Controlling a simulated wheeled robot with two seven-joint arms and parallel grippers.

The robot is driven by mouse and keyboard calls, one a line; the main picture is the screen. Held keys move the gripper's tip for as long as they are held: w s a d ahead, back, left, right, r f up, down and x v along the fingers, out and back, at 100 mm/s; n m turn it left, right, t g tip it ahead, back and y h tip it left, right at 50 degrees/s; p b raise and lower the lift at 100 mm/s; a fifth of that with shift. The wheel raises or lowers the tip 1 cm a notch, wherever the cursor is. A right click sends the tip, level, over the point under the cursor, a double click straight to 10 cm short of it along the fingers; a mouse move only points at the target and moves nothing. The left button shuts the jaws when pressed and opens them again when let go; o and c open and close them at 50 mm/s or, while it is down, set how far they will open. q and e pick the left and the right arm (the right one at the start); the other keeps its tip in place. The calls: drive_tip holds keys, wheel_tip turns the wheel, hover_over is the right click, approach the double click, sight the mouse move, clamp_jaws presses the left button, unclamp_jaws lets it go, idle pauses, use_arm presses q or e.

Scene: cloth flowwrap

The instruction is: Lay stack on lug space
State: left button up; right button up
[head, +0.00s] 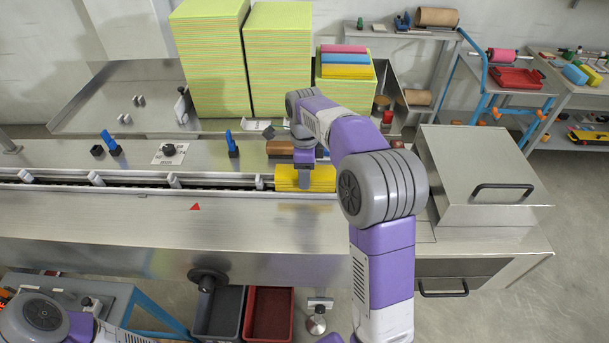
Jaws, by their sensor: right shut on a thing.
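My right gripper (304,178) points down and is shut on a yellow cloth stack (322,180). The stack is at the right end of the lug channel (135,185), just right of the last visible lug (260,182). I cannot tell whether its underside touches the channel floor. More white lugs (97,180) divide the channel to the left into spaces. My right arm hides what lies just right of the stack. Part of my left arm shows at the bottom left, but its gripper is out of view.
Tall green-yellow piles (210,65) stand behind the machine; a shorter pile (345,90) carries pink, blue and yellow stacks. Blue-handled parts (232,143) rise behind the channel. A steel box (478,180) stands at the right. The front deck (120,225) is mostly clear around a red triangle.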

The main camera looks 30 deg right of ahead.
drive_tip(key=shift+w+f, duration=0.1)
drive_tip(key=shift+f, duration=0.4)
drive_tip(key=shift+f, duration=0.15)
drive_tip(key=o, duration=1.1)
drive_tip(key=shift+o, duration=0.2)
wheel_tip(320, 180, up, 12)
drive_tip(key=p, duration=0.3)
drive_tip(key=shift+p, duration=0.3)
